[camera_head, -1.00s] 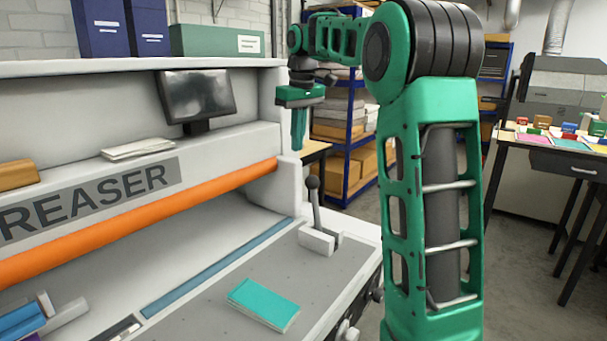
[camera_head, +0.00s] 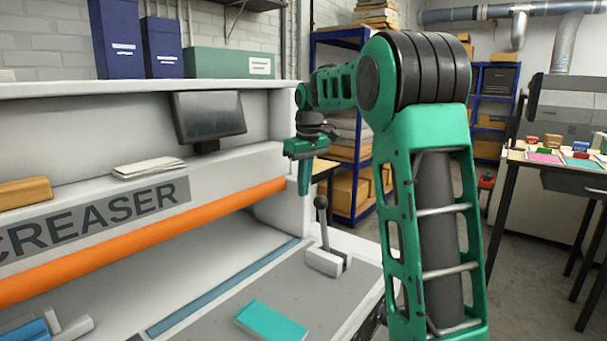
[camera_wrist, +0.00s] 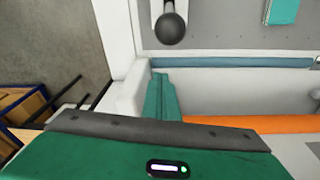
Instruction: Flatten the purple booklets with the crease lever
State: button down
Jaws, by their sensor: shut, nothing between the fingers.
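The crease lever (camera_head: 322,232), a grey rod with a dark ball knob on a pale block, stands at the right end of the creaser bed. Its knob also shows at the top of the wrist view (camera_wrist: 171,28). My gripper (camera_head: 304,188) is shut and empty, pointing down, and shows beside and slightly above the knob in the head view. In the wrist view its green fingers (camera_wrist: 160,98) are together and apart from the knob. A teal booklet (camera_head: 270,321) lies on the grey bed. Blue booklets (camera_head: 25,330) are cut off at lower left. No purple booklet is clearly visible.
The creaser (camera_head: 120,215) fills the left side, with an orange bar (camera_head: 150,238) across its front. A monitor (camera_head: 208,117) and papers (camera_head: 148,167) sit on it. A table with coloured stacks (camera_head: 560,157) stands at right.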

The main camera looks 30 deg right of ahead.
jog(key=s, duration=0.3)
jog(key=shift+s+d+f, duration=0.3)
jog(key=shift+s+f, duration=0.05)
jog(key=shift+f, duration=0.05)
jog(key=shift+d, duration=0.1)
